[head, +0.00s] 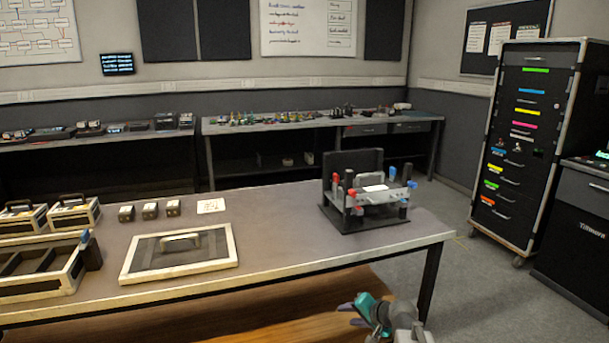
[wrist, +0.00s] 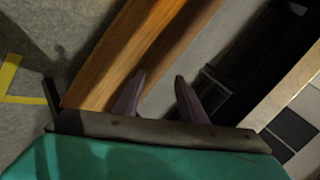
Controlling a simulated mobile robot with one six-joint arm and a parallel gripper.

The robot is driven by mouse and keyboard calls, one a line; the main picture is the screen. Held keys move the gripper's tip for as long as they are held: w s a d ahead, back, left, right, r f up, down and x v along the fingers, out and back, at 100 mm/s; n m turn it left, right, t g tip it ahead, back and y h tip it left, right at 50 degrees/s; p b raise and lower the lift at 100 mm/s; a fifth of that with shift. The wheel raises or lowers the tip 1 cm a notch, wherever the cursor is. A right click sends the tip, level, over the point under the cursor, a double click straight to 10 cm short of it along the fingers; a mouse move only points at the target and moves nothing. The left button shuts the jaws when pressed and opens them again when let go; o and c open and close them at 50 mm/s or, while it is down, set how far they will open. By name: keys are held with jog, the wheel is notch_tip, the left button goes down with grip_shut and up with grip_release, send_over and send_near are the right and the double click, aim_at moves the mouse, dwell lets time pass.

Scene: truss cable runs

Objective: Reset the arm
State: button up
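My gripper (head: 352,309) is low at the bottom of the head view, in front of the near table's front edge and below its top. In the wrist view, its two purple-grey fingers (wrist: 158,92) stand apart with nothing between them. A teal part of my wrist shows behind them. Past the fingers are an orange-brown wooden surface and a dark gap under the table. The gripper touches nothing that I can see.
The near table (head: 290,205) holds a black fixture with red and blue knobs (head: 368,195), a framed panel with a handle (head: 180,251), small dark blocks (head: 150,210) and open cases at left. A wooden board (head: 290,330) lies below. A drawer cabinet (head: 525,140) stands right. Grey floor is clear between.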

jog(key=s+a+f+n+g+p, duration=0.2)
jog(key=s+f+g+p, duration=0.15)
jog(key=s+f, duration=0.75)
jog(key=s+d+f+n+g+h+p, duration=0.1)
jog(key=s+f+g+p, duration=0.1)
jog(key=s, duration=0.9)
jog(key=s+d+f+n+g+h+p, duration=0.2)
jog(key=s+f+g, duration=0.3)
jog(key=s, duration=0.6)
jog(key=s+d+f+n+g+h+p, duration=0.1)
jog(key=s+f+n+g+h+p, duration=0.1)
jog(key=s, duration=1)
notch_tip(320, 180, down, 3)
jog(key=shift+d+r+g+p, duration=0.2)
jog(key=shift+g+p, duration=0.45)
jog(key=shift+p, duration=0.55)
